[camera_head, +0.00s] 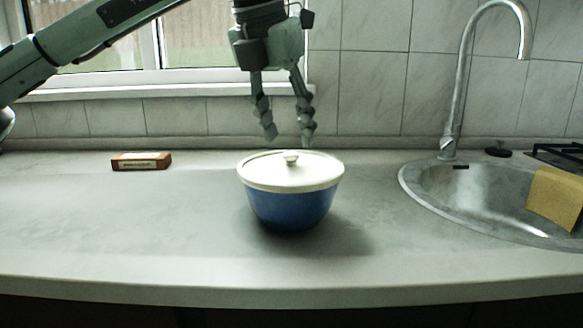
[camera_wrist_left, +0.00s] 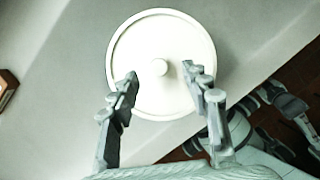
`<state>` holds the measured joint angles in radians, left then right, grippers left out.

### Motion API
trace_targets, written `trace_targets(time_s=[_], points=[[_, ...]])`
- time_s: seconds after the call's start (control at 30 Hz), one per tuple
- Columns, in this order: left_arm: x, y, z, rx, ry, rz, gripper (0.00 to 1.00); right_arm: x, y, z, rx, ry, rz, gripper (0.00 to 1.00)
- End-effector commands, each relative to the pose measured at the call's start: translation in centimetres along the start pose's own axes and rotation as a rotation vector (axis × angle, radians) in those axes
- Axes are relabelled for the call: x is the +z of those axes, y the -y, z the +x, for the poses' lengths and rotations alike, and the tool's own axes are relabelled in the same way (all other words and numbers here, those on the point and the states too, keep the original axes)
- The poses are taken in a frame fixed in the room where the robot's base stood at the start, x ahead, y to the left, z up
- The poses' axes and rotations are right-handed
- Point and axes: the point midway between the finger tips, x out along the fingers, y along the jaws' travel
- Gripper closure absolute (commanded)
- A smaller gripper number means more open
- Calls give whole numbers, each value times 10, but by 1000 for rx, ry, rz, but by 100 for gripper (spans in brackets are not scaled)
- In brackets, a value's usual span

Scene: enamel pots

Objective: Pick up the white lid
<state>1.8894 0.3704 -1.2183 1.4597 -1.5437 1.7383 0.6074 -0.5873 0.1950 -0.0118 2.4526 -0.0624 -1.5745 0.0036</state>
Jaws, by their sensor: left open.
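The white lid (camera_head: 268,171) with a small round knob sits on a blue pot (camera_head: 290,207) on the counter. The lid also shows from above in the left wrist view (camera_wrist_left: 150,95), with its knob between the fingertips in that picture. My left gripper (camera_head: 288,140) points down above the lid, open and empty, with its fingers apart. In the left wrist view the two fingers (camera_wrist_left: 161,82) reach in from below over the lid. The pot is hidden under the lid in that view.
A small brown block (camera_head: 141,162) lies at the back left of the counter (camera_head: 120,230). A sink (camera_head: 440,192) with a tall tap (camera_head: 462,85) is on the right, with a yellow sponge or cloth (camera_head: 556,198) at its edge. The counter around the pot is clear.

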Motion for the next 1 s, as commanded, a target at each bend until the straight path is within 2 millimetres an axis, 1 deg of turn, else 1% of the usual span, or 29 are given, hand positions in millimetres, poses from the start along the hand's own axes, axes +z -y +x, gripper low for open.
trace_targets(time_s=[0.03,0.2,0.3,0.47,0.83,1.0], points=[[-3,-2,9,-1,-3,-1,53,0,0,0,0,-2,0,50],[-4,-2,33,-1,-2,0,53,-2,0,-1,0,-8,0,50],[-4,-2,37,-1,0,0,53,-4,0,-2,0,-12,1,50],[-4,-2,36,-1,0,0,54,-5,0,-2,1,-15,1,50],[-4,-2,36,-1,0,0,100,-5,0,-1,1,-15,1,50],[-4,-2,36,-1,1,0,100,-5,-1,-1,1,-14,2,50]])
